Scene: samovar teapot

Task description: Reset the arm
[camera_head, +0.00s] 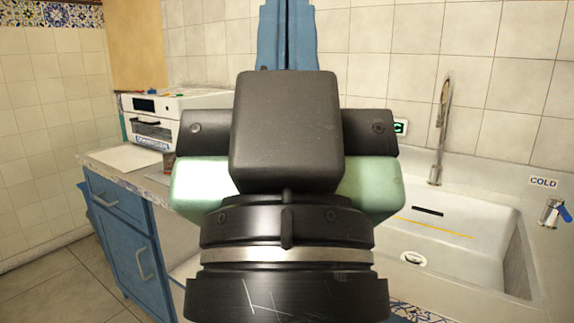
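My gripper (287,130) fills the middle of the head view, seen from behind, with its black body and wrist ring close to the camera. Its fingertips are hidden behind the body, so its opening does not show. Pale green surfaces (371,189) stick out on both sides of the gripper body. I cannot tell whether they belong to the gripper or to something behind it. No samovar or teapot can be made out.
A white sink (480,225) with a tall metal tap (441,130) is at the right. A white oven-like appliance (165,120) stands on the counter (120,170) at the left, above blue cabinets (125,240). Tiled floor (60,285) is clear at lower left.

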